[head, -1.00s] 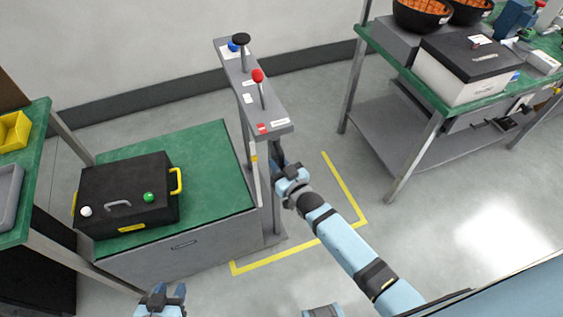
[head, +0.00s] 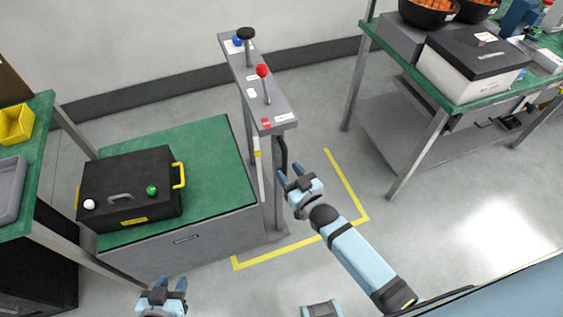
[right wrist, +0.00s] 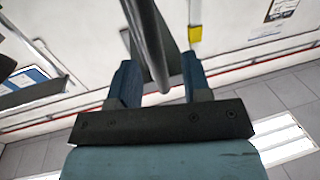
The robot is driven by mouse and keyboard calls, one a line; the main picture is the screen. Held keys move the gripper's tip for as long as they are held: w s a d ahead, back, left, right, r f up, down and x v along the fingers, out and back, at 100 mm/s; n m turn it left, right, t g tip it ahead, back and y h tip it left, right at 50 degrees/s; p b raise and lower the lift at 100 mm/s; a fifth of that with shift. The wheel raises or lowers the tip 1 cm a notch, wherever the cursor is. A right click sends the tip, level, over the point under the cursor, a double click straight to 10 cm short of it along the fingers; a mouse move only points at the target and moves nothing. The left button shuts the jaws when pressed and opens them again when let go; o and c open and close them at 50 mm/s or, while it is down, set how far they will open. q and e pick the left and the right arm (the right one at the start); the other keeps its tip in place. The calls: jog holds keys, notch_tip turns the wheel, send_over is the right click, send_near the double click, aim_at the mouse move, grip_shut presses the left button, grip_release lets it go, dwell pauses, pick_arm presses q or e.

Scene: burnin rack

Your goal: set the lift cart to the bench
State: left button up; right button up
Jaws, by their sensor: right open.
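The lift cart has a green deck (head: 215,165) and a grey control column (head: 272,112) at its right end. A red-knobbed lever (head: 262,71) and a black-knobbed lever (head: 246,33) stand on the column top. A dark bar handle (head: 283,152) hangs on the column's near side. My right gripper (head: 290,176) is open just by its lower end. In the right wrist view, a dark bar (right wrist: 150,45) runs between the two spread fingers; contact cannot be told. My left gripper (head: 171,284) is open and empty in front of the cart.
A black case (head: 128,195) with yellow handles sits on the deck. A green bench (head: 38,165) with a yellow bin (head: 15,125) stands left. Another bench (head: 480,105) stands at the right. Yellow floor tape (head: 345,185) marks a corner; the floor right of it is clear.

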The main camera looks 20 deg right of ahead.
jog(key=v, duration=0.8)
jog(key=shift+s, duration=0.15)
jog(key=shift+r, duration=0.1)
jog(key=s+r+g+h+p, duration=0.1)
jog(key=s+r+g+p, duration=0.1)
jog(key=s, duration=0.4)
jog(key=s+d+r+g+p, duration=0.1)
jog(key=s+r+g+p, duration=0.2)
jog(key=s+p, duration=0.3)
jog(key=shift+s+d+g+h, duration=0.25)
jog(key=shift+s+g+h, duration=0.2)
jog(key=shift+g, duration=0.25)
dwell(0.9)
